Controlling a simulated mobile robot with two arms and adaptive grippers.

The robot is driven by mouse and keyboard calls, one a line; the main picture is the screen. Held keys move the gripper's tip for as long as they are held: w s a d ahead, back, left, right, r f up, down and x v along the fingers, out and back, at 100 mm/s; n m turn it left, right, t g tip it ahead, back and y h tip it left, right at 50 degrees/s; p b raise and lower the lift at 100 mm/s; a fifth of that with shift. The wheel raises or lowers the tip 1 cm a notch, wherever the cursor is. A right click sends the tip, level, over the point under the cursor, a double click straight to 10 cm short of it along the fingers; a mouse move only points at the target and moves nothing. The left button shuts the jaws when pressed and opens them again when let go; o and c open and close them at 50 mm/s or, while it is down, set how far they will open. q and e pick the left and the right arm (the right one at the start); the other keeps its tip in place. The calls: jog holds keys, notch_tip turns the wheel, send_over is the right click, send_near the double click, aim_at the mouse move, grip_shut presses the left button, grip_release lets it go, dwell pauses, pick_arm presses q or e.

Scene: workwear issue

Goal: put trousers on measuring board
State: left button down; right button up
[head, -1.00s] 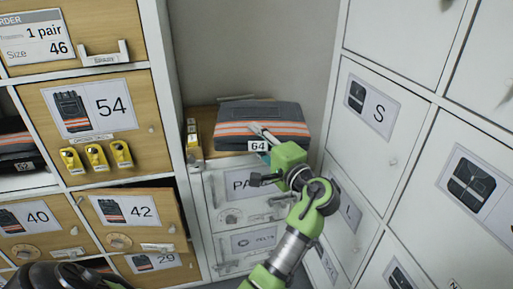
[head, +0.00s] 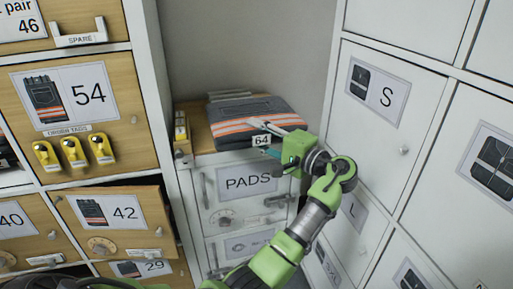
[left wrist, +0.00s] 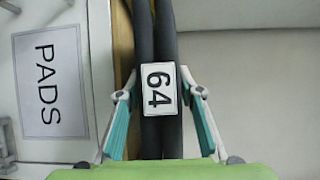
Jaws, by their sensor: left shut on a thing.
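The folded dark grey trousers (head: 262,108) with orange and silver bands lie on a wooden-topped cabinet (head: 203,137) in the head view. A white size tag reading 64 (head: 261,141) is on their front edge. My left gripper (head: 272,142) is at that edge, shut on the trousers. In the left wrist view its teal-lined fingers (left wrist: 162,105) stand on both sides of the dark folded layers (left wrist: 144,45) and the tag (left wrist: 158,89). My right gripper is out of view. I cannot make out a measuring board.
White lockers marked S (head: 388,95) and L stand at right. Numbered wooden drawers are at left, with yellow order tags (head: 74,152) under 54. The 42 drawer front (head: 118,215) juts out. A PADS drawer (head: 247,184) is below the trousers. A yellow-and-white item (head: 181,126) stands beside them.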

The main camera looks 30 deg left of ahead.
pick_arm(q)
notch_tip(320, 180, down, 4)
jog(key=shift+r+b, duration=0.1)
jog(key=shift+b, duration=0.25)
jog(key=c, duration=1.4)
grip_release()
jog(key=shift+c, duration=0.2)
jog(key=d, duration=0.3)
jog(key=s+d, duration=0.1)
jog(key=d, duration=0.3)
jog(key=shift+s+d+p, duration=0.2)
jog(key=shift+p, duration=0.1)
